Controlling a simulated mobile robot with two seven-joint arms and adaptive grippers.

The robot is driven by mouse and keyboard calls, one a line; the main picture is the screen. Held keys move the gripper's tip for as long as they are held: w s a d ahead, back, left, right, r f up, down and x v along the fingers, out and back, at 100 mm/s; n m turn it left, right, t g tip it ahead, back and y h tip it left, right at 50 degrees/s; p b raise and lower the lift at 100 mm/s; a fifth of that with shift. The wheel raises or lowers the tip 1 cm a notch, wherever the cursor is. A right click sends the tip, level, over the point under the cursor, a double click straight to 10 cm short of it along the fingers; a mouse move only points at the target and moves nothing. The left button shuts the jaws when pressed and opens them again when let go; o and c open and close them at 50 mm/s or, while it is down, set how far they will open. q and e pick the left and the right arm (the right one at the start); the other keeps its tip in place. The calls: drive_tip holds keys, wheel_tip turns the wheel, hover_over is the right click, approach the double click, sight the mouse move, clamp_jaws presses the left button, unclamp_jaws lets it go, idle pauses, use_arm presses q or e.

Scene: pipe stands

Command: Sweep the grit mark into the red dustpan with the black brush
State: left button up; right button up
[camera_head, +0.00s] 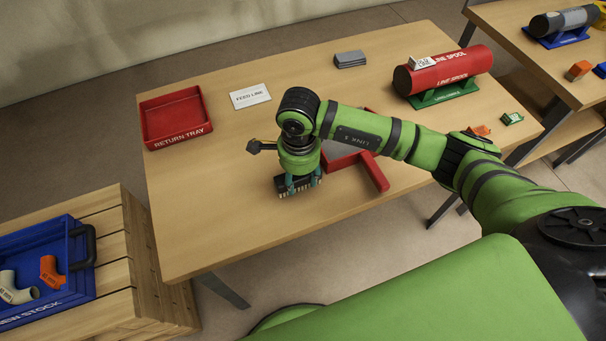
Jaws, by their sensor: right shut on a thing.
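The black brush (291,188) stands bristles down at the table's middle. My right gripper (299,182) is over it, shut on the brush, with teal fingers on both sides. The red dustpan (376,172) lies just right of the brush, its grey pan partly hidden behind my right arm and its red handle pointing to the front right. I cannot make out the grit mark; the brush, gripper or arm may cover it. My left gripper is not in view.
A red return tray (148,124) sits at the table's back left, beside a FEED LINK card (250,96). Grey plates (350,60) lie at the back. A red line spool (450,76) rests on a green stand (443,96) at right. The table's left front is clear.

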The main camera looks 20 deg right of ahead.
drive_tip(key=shift+a, duration=0.65)
drive_tip(key=shift+d+r, duration=0.1)
drive_tip(key=shift+r, duration=0.05)
drive_tip(key=shift+r+p, duration=0.45)
drive_tip(key=shift+r, duration=0.35)
